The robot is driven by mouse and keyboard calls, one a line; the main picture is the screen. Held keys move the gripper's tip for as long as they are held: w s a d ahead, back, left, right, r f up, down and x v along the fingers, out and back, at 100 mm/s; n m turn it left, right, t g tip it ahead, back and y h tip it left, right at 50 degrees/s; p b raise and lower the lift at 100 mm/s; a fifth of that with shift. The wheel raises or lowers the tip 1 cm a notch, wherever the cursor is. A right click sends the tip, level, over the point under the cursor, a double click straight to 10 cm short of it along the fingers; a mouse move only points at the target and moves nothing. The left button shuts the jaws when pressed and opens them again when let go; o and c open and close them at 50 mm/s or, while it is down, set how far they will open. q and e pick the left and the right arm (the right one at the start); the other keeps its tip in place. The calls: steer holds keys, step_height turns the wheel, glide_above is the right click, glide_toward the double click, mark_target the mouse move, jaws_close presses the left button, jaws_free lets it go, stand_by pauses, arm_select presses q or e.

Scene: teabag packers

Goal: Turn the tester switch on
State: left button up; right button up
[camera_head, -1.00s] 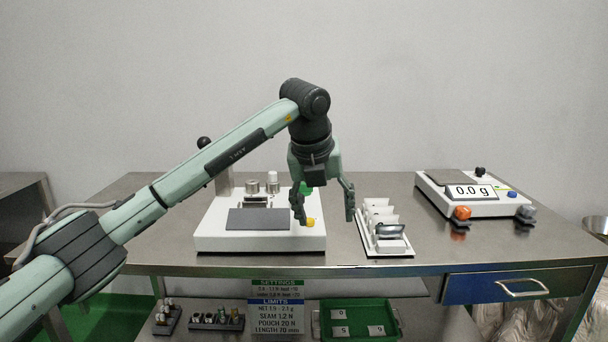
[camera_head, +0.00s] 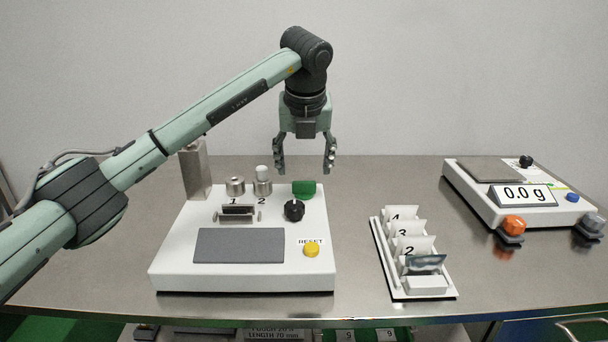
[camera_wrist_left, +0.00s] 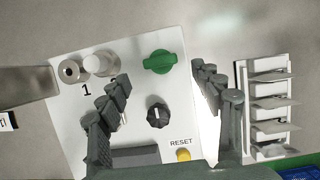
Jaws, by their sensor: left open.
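The white tester (camera_head: 165,262) stands on the steel table. On its top are a green switch (camera_head: 303,189) at the back right, a black knob (camera_head: 294,210) in front of it and a yellow RESET button (camera_head: 311,250). My left gripper (camera_head: 305,168) is open and empty, pointing down above the back right of the tester. In the left wrist view the green switch (camera_wrist_left: 160,62) shows beyond and between my open fingers (camera_wrist_left: 170,92), apart from them. The black knob (camera_wrist_left: 158,114) also lies between them, nearer the bottom. My right gripper is not in view.
A scale (camera_head: 512,215) reading 0.0 g sits at the far right. Bare table lies between rack and scale.

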mark_target(304, 182)
arm_select(q)
steer(key=x, duration=0.4)
steer(key=shift+f, duration=0.1)
steer(key=shift+w+f+p, duration=0.2)
steer(key=shift+f+p, duration=0.1)
steer(key=shift+f, duration=0.25)
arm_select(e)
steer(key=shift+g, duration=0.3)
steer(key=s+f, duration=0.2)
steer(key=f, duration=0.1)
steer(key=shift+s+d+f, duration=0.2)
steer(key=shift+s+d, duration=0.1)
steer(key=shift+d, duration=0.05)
arm_select(q)
steer(key=c, duration=1.2)
